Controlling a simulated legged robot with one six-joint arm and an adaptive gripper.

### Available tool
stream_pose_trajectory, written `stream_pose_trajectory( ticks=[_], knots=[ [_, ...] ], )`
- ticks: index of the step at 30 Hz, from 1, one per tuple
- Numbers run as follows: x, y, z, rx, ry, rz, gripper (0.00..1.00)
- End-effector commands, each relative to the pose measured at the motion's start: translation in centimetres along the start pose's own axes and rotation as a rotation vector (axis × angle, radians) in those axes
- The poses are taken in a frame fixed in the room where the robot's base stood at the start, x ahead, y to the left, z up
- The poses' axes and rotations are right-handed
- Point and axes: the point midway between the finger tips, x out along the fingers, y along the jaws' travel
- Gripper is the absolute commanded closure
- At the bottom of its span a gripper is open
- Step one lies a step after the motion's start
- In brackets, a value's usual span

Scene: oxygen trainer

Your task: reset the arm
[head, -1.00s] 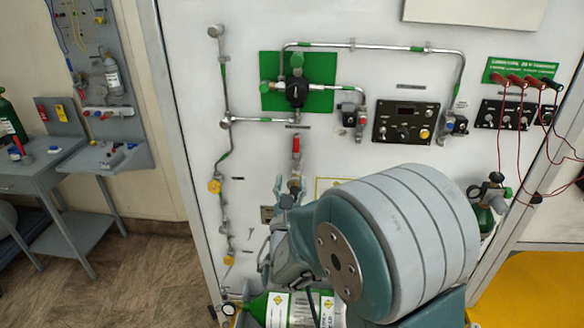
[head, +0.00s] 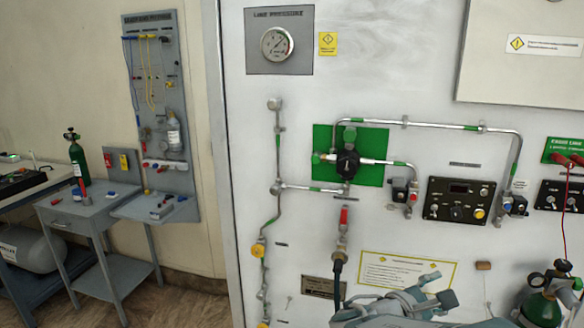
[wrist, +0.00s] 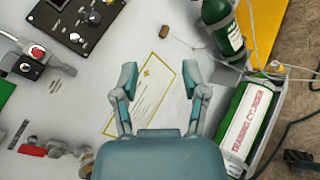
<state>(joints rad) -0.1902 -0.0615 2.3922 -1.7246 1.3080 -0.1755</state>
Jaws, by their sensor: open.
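My gripper (wrist: 160,83) is open and empty in the wrist view, its two fingers spread with the panel's yellow-bordered label (wrist: 146,92) visible between and beyond them. In the head view my gripper (head: 432,290) and part of my arm show low at the bottom, in front of the white panel (head: 400,60). The label (head: 408,272) also shows there, just above the gripper. I see no contact between the fingers and the panel. Most of my arm is outside the head view.
The panel carries a pressure gauge (head: 277,43), metal piping, a red-handled valve (head: 343,217) with a dark hose below, and a control box (head: 459,200). A green cylinder (head: 543,306) stands at lower right. A training cylinder (wrist: 242,130) lies at right in the wrist view. Grey carts stand left.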

Motion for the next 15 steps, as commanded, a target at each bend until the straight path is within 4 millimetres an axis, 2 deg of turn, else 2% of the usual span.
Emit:
stream_pose_trajectory(
  ticks=[1, 3, 9, 15],
  knots=[
    [0.0, -1.5, 0.9, 0.067, 0.020, -0.078, 0.43],
    [-0.4, -3.7, 1.6, 0.162, 0.059, -0.192, 0.43],
    [-2.8, -9.0, 2.2, 0.462, 0.183, -0.498, 0.43],
    [-6.8, -11.8, 1.7, 0.790, 0.326, -0.773, 0.43]
  ],
)
